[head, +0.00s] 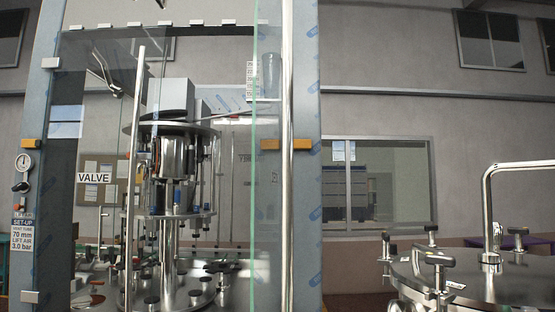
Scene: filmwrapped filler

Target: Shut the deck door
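The deck door appears to be the clear glass panel (232,75) on the front of the filler in the head view. Its bright green vertical edge (254,180) stands a little left of the right post (307,220). A tall chrome bar (288,100) runs upright in front of that post, and a thinner chrome bar (131,190) stands further left. I cannot tell which bar belongs to the door, or how far the door stands open. My gripper is not in view.
Behind the glass is the filler's steel carousel (170,155). The left post (42,120) carries a gauge (22,162) and a set-up sign (22,232). At lower right, a steel vessel lid (500,280) with black knobs and a bent pipe (487,200) stands close by.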

